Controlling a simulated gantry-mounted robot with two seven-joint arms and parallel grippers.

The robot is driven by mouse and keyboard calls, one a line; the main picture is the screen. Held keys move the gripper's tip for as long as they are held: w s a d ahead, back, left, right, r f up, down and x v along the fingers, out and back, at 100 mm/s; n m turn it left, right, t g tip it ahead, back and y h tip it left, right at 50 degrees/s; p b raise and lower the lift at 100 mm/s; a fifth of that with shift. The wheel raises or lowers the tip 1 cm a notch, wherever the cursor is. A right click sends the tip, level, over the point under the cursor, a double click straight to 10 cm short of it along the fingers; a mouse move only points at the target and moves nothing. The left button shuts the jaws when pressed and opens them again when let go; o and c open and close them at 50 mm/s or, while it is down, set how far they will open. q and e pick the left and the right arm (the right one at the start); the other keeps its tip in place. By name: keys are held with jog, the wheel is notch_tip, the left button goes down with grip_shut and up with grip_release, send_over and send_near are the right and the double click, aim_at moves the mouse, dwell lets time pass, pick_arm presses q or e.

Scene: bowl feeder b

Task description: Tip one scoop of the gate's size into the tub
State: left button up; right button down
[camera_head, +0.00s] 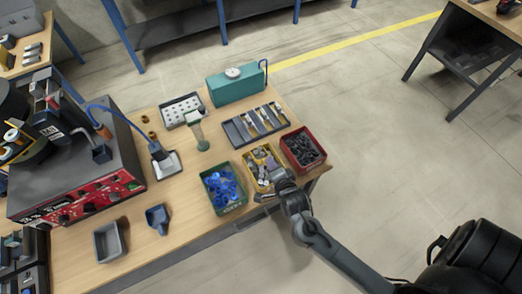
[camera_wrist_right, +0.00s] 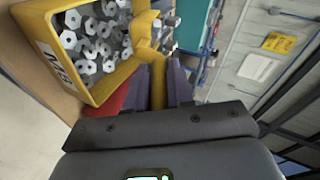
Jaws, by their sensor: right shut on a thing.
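My right gripper (camera_head: 274,188) is over the near edge of the yellow bin (camera_head: 250,158). In the right wrist view its jaws (camera_wrist_right: 158,95) are shut on a yellow handle, which looks like that of a yellow scoop (camera_wrist_right: 157,75). Grey metal pieces show at the scoop's far end. A grey empty tub (camera_head: 109,242) stands at the table's near left. I cannot make out the gate's size. My left gripper is not in view.
A green bin (camera_head: 212,208) of blue parts and a red bin (camera_head: 318,160) of black parts flank the yellow bin. The red-fronted feeder machine (camera_head: 84,196) fills the left. A slotted tray (camera_head: 234,133) lies behind the bins.

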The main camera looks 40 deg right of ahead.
jog(key=f+b, duration=0.2)
jog(key=f, duration=0.3)
jog(key=shift+s+f+b, duration=0.2)
jog(key=shift+s+b, duration=0.1)
jog(key=shift+b, duration=0.1)
notch_tip(320, 180, up, 9)
jog(key=p, duration=0.6)
jog(key=shift+s+r+p, duration=0.1)
jog(key=shift+p, duration=0.25)
jog(key=shift+r+p, duration=0.55)
jog(key=shift+r, duration=0.2)
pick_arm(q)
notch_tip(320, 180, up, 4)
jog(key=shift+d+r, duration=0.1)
pick_arm(e)
jog(key=shift+r+t, duration=0.15)
jog(key=shift+t, duration=0.15)
